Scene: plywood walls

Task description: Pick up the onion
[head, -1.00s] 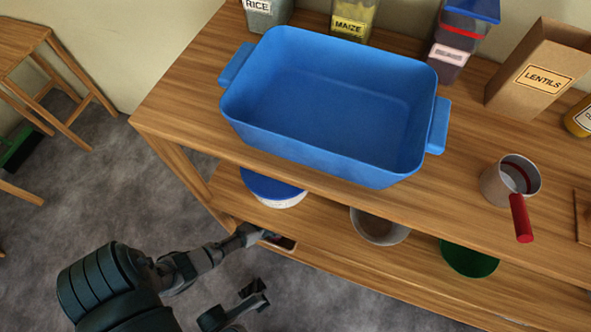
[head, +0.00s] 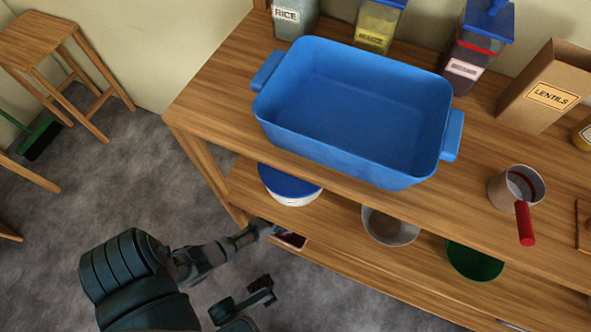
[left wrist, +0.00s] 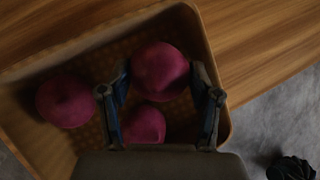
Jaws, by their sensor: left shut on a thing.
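Magenta onions lie in a wooden tray, seen in the left wrist view. My left gripper (left wrist: 161,98) is shut on the upper onion (left wrist: 160,68), with a finger on either side of it. Another onion (left wrist: 145,126) shows nearer the palm, partly hidden, and a third onion (left wrist: 66,101) lies to the left. In the head view, my left gripper (head: 268,229) reaches under the tabletop into the tray (head: 292,241), where the onions are mostly hidden. A dark part, seemingly my right gripper (head: 262,290), shows at the bottom; its opening is unclear.
A large blue bin (head: 350,165) stands on the tabletop above. A white tub with blue lid (head: 290,184), a grey bowl (head: 390,227) and a green bowl (head: 474,262) sit on the lower shelf. A red-handled pot (head: 512,190) stands at right.

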